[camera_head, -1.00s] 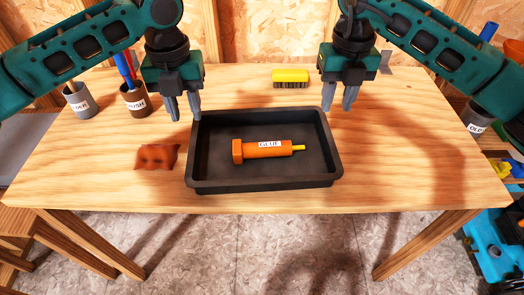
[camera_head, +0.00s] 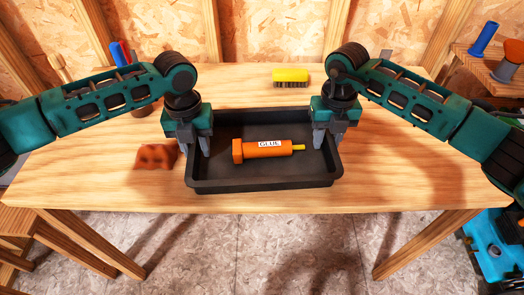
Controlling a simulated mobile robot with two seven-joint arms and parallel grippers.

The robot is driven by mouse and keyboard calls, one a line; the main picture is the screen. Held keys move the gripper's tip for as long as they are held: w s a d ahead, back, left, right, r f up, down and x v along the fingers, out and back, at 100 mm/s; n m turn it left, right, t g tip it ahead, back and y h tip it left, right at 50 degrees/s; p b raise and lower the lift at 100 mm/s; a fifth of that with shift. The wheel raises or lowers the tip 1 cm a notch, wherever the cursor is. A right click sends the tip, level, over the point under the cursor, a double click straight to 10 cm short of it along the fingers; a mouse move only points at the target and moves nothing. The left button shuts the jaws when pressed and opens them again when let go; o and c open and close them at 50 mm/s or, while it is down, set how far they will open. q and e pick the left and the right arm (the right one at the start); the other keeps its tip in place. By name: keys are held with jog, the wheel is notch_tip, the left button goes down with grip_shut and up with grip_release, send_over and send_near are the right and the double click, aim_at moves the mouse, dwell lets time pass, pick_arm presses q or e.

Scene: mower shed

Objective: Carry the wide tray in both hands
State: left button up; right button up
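The wide tray (camera_head: 262,184) is a black rectangular tray with raised walls, flat on the wooden table. An orange glue tube (camera_head: 262,149) with a yellow nozzle lies inside it. My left gripper (camera_head: 196,150) is at the tray's left wall, fingers pointing down and apart, one on the inner side. My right gripper (camera_head: 328,145) is at the right wall, its fingers also apart and straddling the wall. The grippers hide parts of both side walls. Finger contact with the walls cannot be made out.
A crumpled red-brown cloth (camera_head: 156,157) lies just left of the tray. A yellow brush (camera_head: 290,77) lies behind it. A brown cup (camera_head: 138,104) stands at the back left, partly behind my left arm. The table front (camera_head: 400,190) is clear at the right.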

pick_arm(q)
grip_shut()
pick_arm(e)
grip_shut()
jog(key=shift+r, duration=0.1)
